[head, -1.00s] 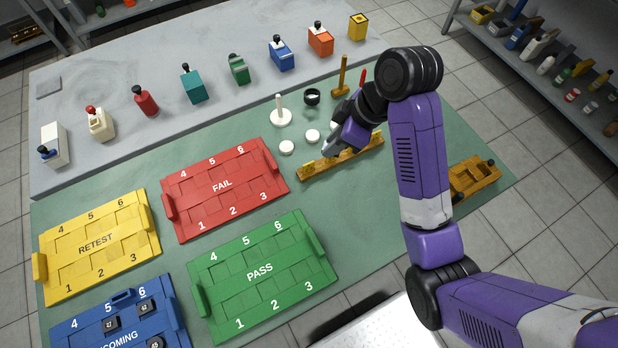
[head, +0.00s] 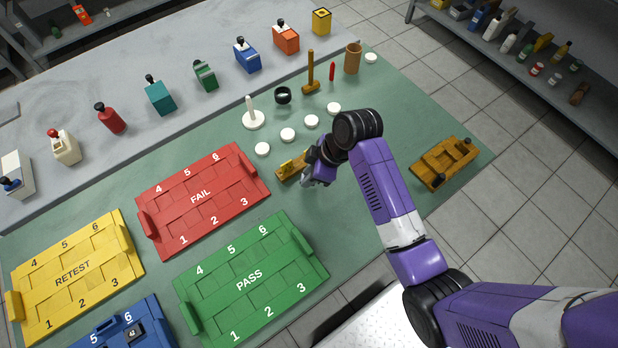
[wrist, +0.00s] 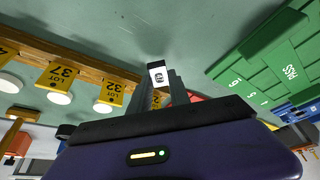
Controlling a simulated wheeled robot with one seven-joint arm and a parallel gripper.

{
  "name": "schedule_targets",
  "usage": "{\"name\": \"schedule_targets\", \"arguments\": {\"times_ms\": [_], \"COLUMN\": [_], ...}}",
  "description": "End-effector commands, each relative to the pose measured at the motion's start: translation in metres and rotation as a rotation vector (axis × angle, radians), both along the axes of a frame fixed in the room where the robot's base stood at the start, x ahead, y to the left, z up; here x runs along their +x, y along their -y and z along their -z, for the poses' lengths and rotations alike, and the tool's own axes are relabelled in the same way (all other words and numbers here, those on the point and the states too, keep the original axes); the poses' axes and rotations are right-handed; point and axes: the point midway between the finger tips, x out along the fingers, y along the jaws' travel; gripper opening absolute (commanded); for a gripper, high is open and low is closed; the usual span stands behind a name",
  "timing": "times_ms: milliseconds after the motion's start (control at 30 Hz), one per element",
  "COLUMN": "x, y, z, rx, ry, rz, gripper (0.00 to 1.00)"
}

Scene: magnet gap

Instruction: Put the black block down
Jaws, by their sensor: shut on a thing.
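In the wrist view, my gripper (wrist: 159,92) is shut on a small black block (wrist: 157,66) with a white label, held between the fingertips. In the head view, my gripper (head: 310,178) hangs at the right end of the visible part of a wooden rail (head: 285,176), right of the red FAIL tray (head: 200,200) and beyond the green PASS tray (head: 250,280). The block cannot be made out there. The rail also shows in the wrist view (wrist: 100,66), with yellow LOT tags (wrist: 60,74) along it. The block looks apart from the rail and the green tray.
White discs (head: 288,135), a white peg stand (head: 253,119) and a black ring (head: 283,95) stand behind the rail. A wooden fixture (head: 445,163) lies at right.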

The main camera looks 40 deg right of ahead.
Motion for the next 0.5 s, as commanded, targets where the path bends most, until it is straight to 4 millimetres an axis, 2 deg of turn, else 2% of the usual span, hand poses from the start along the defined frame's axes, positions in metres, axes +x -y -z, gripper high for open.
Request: {"name": "schedule_targets", "arguments": {"times_ms": [100, 200, 500], "x": [0.000, 0.000, 0.000], "y": [0.000, 0.000, 0.000], "z": [0.018, 0.025, 0.027], "rx": [0.002, 0.000, 0.000], "ry": [-0.003, -0.002, 0.000], "rz": [0.002, 0.001, 0.000], "gripper": [0.00, 0.00, 0.00]}}
